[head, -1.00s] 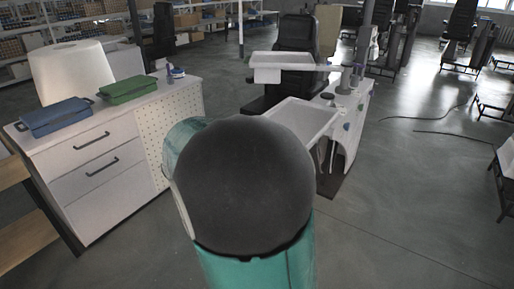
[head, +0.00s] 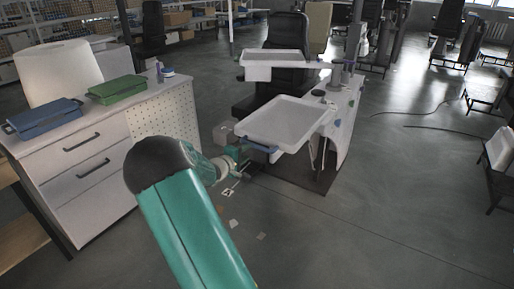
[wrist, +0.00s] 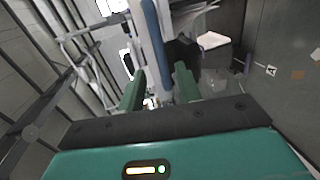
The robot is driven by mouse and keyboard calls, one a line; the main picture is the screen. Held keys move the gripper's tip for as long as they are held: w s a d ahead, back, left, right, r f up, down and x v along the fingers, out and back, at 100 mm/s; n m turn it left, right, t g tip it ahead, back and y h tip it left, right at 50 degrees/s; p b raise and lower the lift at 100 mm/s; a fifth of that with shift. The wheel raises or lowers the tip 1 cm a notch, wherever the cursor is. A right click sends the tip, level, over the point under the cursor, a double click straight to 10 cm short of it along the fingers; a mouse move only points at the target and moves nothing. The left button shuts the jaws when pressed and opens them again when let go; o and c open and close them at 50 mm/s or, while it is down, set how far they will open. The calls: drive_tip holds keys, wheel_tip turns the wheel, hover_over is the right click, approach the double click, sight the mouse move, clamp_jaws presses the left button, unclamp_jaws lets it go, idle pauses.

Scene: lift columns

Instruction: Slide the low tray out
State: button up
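The low tray (head: 284,118) is white and shallow, with a blue handle bar (head: 258,146) along its near edge, on the white unit in the middle of the head view. My gripper (head: 240,156) is at the left end of that handle in the head view. In the wrist view, the two green fingers of my gripper (wrist: 160,84) stand apart. The blue handle (wrist: 152,32) lies ahead, in line with the gap between them, and no finger visibly presses on it. Whether the bar reaches between the fingertips is hard to tell.
A higher white tray (head: 274,62) sits above the low tray. A black chair (head: 288,38) stands behind. A white cabinet (head: 85,165) with a blue case (head: 44,118) and a green case (head: 117,90) is at the left.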

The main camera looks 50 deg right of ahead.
sight(256, 147)
drive_tip(key=x, duration=0.8)
drive_tip(key=shift+d+f, duration=0.1)
drive_tip(key=shift+d, duration=0.3)
clamp_jaws()
